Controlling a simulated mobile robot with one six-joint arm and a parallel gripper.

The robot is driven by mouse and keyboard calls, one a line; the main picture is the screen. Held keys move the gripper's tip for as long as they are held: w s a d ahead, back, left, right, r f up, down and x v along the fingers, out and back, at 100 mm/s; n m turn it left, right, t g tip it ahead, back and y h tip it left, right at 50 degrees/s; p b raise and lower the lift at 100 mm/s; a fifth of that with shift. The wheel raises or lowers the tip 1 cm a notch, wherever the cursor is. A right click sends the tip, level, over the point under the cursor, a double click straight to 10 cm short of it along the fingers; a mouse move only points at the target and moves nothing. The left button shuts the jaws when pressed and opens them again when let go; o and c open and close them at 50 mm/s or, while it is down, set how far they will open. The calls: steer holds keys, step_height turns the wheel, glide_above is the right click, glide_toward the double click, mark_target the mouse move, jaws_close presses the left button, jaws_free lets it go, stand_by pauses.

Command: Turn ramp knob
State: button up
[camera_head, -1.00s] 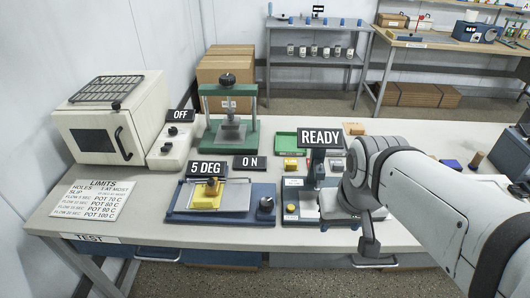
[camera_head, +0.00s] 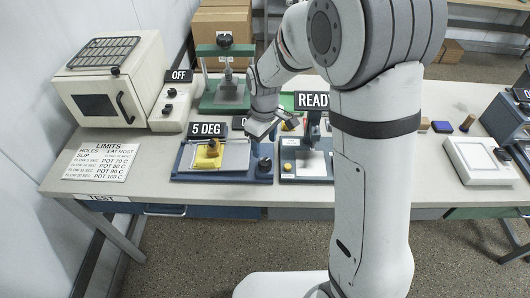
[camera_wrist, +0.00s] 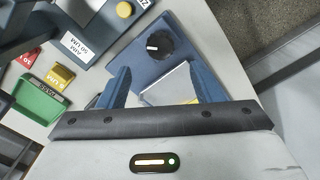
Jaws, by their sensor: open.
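The ramp device (camera_head: 187,168) is a blue-grey base with a light plate and a yellow block (camera_head: 208,155); its display reads 5 DEG. Its black ramp knob (camera_head: 264,166) is at the right end of the base. In the wrist view the knob (camera_wrist: 154,46) shows a white pointer mark on a blue face. My gripper (camera_head: 262,132) is above and behind the knob in the head view. In the wrist view its two blue fingers (camera_wrist: 164,76) are spread and empty. The knob lies just beyond the fingertips, apart from them.
A READY station (camera_head: 307,167) stands close on the right. A green press (camera_head: 225,92) and a white oven (camera_head: 100,105) marked OFF are behind and left. A green tray (camera_wrist: 38,99) and yellow block (camera_wrist: 60,76) show in the wrist view. The front bench edge is clear.

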mark_target(265, 161)
step_height(265, 161, down, 8)
steer(key=shift+r+p, duration=0.25)
steer(key=shift+p, duration=0.3)
steer(key=shift+c, duration=0.6)
